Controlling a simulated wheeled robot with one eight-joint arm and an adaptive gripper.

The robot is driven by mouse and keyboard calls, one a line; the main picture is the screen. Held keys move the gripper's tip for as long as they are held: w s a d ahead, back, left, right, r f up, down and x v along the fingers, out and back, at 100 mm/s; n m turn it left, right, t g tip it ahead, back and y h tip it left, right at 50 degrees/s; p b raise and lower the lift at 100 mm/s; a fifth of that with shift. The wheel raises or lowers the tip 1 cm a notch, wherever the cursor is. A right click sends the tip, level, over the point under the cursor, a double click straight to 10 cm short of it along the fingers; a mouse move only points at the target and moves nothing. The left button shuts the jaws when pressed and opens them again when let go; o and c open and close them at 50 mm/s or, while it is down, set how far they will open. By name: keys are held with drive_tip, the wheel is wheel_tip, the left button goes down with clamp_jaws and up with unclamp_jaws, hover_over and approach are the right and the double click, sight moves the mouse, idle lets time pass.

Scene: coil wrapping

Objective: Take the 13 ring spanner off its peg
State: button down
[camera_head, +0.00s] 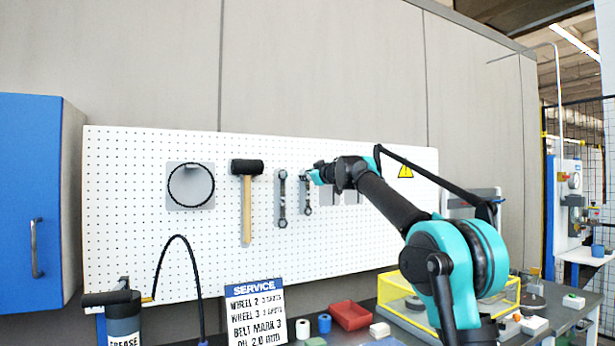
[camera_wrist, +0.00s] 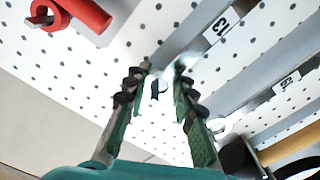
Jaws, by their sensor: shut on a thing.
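The 13 ring spanner (camera_head: 306,196) hangs nearly upright against the pegboard in the head view, its top end by my gripper (camera_head: 314,177). In the wrist view my gripper (camera_wrist: 164,72) has its two green-and-black fingers on either side of a narrow gap. Its tips are at the spanner's upper end, beside a grey backing plate (camera_wrist: 190,40) with a 13 label (camera_wrist: 219,24). My gripper is shut on the spanner. The tips hide much of the grip, and I cannot tell whether the ring is still around its peg.
A second spanner (camera_head: 282,199) hangs just left, then a mallet (camera_head: 247,200) and a black coil (camera_head: 190,185). In the wrist view a red part (camera_wrist: 85,12) is at upper left. Below are a service sign (camera_head: 256,310), a red bin (camera_head: 350,315) and a yellow-framed box (camera_head: 395,290).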

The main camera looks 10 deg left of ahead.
drive_tip(key=shift+r, duration=0.25)
drive_tip(key=v, duration=0.8)
idle(1.1)
